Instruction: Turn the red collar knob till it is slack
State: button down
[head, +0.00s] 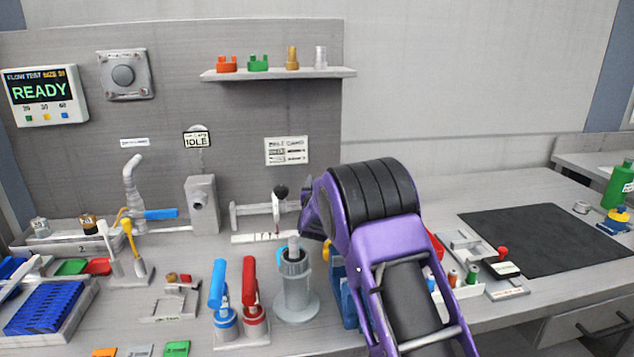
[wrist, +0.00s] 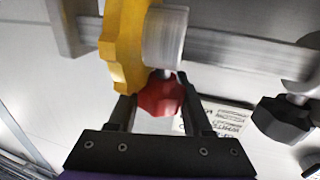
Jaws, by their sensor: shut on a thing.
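The red collar knob (wrist: 160,98) shows in the wrist view, just below a pale cylindrical collar (wrist: 165,38) on a grey rail (wrist: 235,53). My gripper (wrist: 152,92) has one finger on each side of the red knob and is shut on it. A yellow lobed wheel (wrist: 122,45) stands beside the collar and covers part of the left finger's tip area. In the head view, my purple arm hides the red knob and my gripper's fingertips. Part of the rail (head: 252,209) shows left of the arm. How tight the knob is cannot be seen.
A black knob (wrist: 283,120) hangs by the rail at the right in the wrist view. In the head view, a grey cylindrical stand (head: 295,290) and red (head: 250,290) and blue-handled (head: 218,290) tools stand close to my arm.

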jog(key=shift+d+m+h, duration=0.1)
jog(key=shift+m+h, duration=0.5)
jog(key=shift+h, duration=0.3)
jog(key=shift+d+h, duration=0.1)
jog(key=shift+h, duration=0.2)
jog(key=shift+c, duration=1.6)
grip_release()
jog(key=shift+r, duration=0.1)
notch_tip(320, 180, up, 10)
jog(key=shift+f+p, duration=0.1)
jog(key=shift+p, duration=0.95)
